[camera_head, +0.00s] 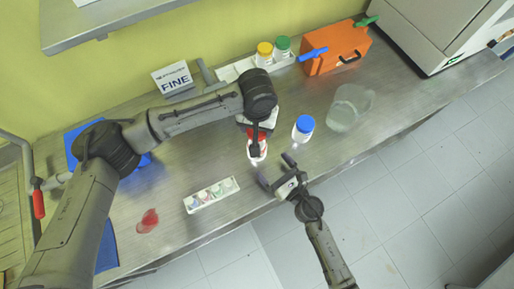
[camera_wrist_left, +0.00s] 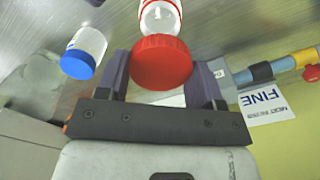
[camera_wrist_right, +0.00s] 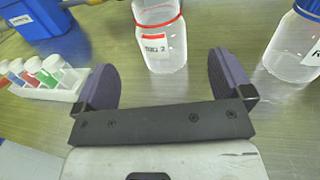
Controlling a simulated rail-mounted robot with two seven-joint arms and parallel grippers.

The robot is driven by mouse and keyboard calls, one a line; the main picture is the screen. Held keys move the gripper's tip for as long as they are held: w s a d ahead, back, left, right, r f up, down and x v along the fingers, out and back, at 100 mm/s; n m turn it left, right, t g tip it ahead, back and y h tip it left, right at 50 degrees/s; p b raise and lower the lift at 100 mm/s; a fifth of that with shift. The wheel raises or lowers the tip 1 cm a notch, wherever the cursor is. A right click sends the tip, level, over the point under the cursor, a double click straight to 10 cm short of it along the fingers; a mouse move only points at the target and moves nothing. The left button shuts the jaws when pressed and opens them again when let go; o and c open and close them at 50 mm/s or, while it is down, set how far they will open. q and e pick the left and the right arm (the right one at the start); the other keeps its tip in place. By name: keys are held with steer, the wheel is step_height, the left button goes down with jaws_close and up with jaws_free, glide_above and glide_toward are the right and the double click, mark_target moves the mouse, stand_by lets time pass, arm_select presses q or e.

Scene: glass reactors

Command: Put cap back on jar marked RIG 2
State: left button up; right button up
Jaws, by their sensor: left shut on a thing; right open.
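My left gripper (camera_wrist_left: 165,80) is shut on the red cap (camera_wrist_left: 162,62), which sits between its fingers. The clear jar (camera_wrist_right: 160,45) with a red-edged label reading RIG 2 stands upright on the bench, with a red ring near its top. It also shows in the head view (camera_head: 257,153), under the left gripper and close to the cap. Whether the cap touches the jar's mouth I cannot tell. My right gripper (camera_wrist_right: 170,85) is open and empty, its fingers pointing toward the jar from the bench's front side, apart from it.
A blue-capped jar (camera_head: 303,128) stands close to the right of the RIG 2 jar. A white rack of small vials (camera_head: 211,195) lies front left. A clear beaker (camera_head: 350,106) stands right, an orange toolbox (camera_head: 337,50) behind. A FINE sign (camera_head: 174,77) stands at the back.

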steer(key=x, duration=0.9)
steer(key=shift+w+a, duration=0.15)
steer(key=shift+w, duration=0.05)
steer(key=shift+c, duration=0.4)
steer(key=c, duration=1.3)
arm_select(q)
steer(key=shift+f, duration=2.5)
steer(key=shift+f, duration=0.15)
steer(key=shift+f, duration=0.75)
steer(key=shift+f, duration=0.6)
